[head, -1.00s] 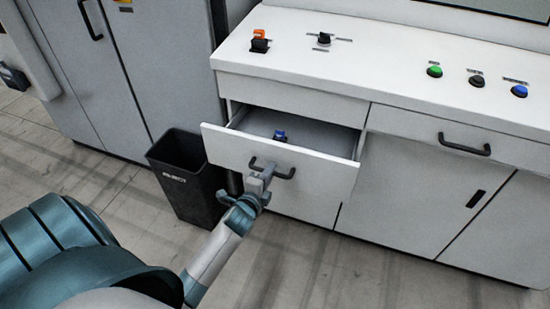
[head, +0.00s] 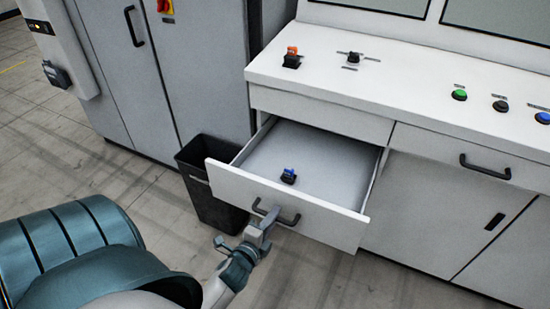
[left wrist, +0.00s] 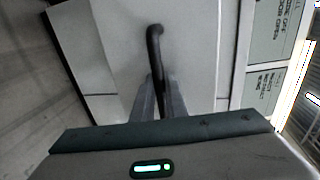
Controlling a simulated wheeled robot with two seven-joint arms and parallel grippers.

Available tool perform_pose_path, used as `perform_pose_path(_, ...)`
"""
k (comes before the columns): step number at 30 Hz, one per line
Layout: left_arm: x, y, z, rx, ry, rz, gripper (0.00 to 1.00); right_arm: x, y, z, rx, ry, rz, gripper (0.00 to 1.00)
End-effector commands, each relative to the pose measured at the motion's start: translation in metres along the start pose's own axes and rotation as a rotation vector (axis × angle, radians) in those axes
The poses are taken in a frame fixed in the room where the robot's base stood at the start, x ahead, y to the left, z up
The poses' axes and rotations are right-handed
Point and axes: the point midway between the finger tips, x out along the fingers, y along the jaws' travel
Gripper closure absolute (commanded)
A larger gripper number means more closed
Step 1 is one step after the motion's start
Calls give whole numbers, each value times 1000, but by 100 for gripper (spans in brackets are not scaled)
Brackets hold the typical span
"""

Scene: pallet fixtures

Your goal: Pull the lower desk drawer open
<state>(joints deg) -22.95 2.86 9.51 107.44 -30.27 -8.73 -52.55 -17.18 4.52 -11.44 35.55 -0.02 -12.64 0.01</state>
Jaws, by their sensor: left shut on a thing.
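The lower desk drawer (head: 330,222) is pulled well out from the white desk, with its grey inside showing. A small blue and black switch (head: 288,176) lies in it. My left gripper (head: 267,217) is shut on the dark bar handle (head: 290,220) at the drawer's front. In the left wrist view the handle (left wrist: 155,50) runs down between the two fingers (left wrist: 157,98). My right gripper is in neither view.
A black bin (head: 208,200) stands on the floor just left of the drawer. Grey cabinets (head: 200,70) stand behind it. The desk top (head: 400,85) carries several buttons and switches. Another handled drawer (head: 460,150) to the right is closed. The floor in front is clear.

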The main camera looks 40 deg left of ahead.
Motion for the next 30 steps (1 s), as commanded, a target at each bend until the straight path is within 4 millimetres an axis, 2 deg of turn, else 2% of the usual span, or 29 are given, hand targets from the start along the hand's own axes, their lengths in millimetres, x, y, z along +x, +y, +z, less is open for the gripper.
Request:
perform_pose_path(5, 0, 0, 0, 0, 0, 1, 100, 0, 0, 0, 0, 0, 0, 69)
perform_pose_path(6, 0, 0, 0, 0, 0, 1, 81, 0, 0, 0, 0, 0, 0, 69)
perform_pose_path(8, 0, 0, 0, 0, 0, 1, 69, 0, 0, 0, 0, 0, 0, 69)
perform_pose_path(20, -2, 0, 0, 0, 0, 0, 69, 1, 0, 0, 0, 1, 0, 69)
perform_pose_path(26, -16, 2, 0, 0, 0, 1, 69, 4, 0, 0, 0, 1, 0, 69)
perform_pose_path(30, -36, 3, 0, 0, 0, 2, 69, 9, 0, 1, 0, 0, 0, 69)
